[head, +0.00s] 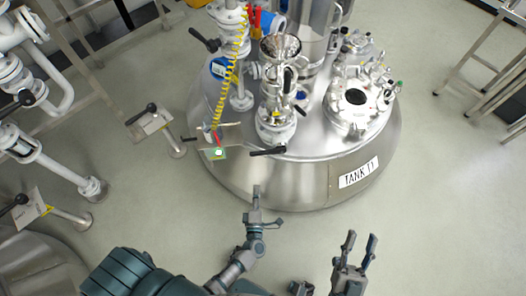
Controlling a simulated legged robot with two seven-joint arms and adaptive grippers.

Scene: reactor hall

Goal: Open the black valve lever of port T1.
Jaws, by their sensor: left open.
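The steel tank (310,185) carries a sign (358,173) that seems to read TANK T1. I cannot read a port label there. My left gripper (257,192) is open and empty, seen nearly edge-on, below the lever in the picture and apart from it. My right gripper (360,240) is open and empty, its two fingers spread, further right and lower, below the tank's front edge.
A small plate with a green-lit device (218,153) and a yellow coiled cable (232,75) stand left of the port. Another black lever (205,40) is at the back left.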

